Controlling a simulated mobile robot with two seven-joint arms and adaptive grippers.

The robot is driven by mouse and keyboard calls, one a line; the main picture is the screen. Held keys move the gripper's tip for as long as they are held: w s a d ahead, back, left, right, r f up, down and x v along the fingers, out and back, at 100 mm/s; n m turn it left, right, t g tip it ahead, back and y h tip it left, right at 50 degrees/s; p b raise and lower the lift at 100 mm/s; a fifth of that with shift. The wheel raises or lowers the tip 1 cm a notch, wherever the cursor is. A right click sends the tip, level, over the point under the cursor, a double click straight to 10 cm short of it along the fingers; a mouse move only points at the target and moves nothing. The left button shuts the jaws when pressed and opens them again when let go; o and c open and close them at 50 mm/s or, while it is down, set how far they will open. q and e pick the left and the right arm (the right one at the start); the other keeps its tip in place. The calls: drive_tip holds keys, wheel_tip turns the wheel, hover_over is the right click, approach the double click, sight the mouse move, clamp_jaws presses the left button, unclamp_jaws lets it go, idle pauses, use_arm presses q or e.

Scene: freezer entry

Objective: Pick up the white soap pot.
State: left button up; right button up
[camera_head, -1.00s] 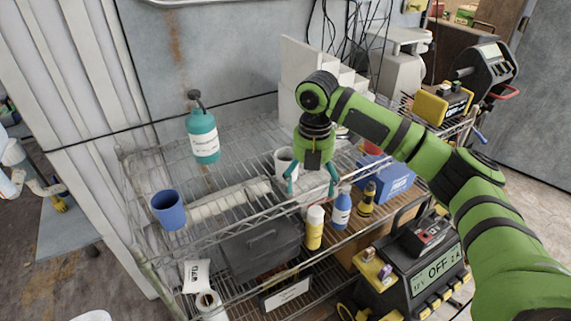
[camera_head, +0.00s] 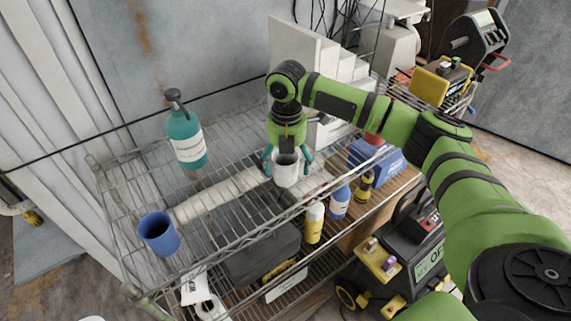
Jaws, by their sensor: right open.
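The white soap pot (camera_head: 286,175) stands on the wire shelf's upper level, near the middle of the view. It is a small white cup with a dark opening. My right gripper (camera_head: 287,161) is above and behind it, pointing down. Its teal fingers are open, one on the left and one on the right of the pot's upper part. I cannot tell whether either finger touches it. My left gripper is not in view.
A teal pump bottle (camera_head: 187,140) and a blue cup (camera_head: 159,235) stand to the left on the wire shelf (camera_head: 231,246). White stepped blocks (camera_head: 337,62) stand behind the gripper. Yellow-white (camera_head: 314,222) and blue (camera_head: 340,202) bottles are at the front right.

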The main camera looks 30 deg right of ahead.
wheel_tip(320, 180, down, 2)
drive_tip(key=shift+w+f, duration=0.1)
drive_tip(key=shift+w, duration=0.05)
drive_tip(key=shift+w+f, duration=0.15)
drive_tip(key=shift+f, duration=0.1)
drive_tip(key=c, duration=1.2)
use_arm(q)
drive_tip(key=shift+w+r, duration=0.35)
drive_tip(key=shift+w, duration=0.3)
use_arm(e)
drive_tip(key=shift+a+r, duration=0.1)
drive_tip(key=shift+c, duration=0.2)
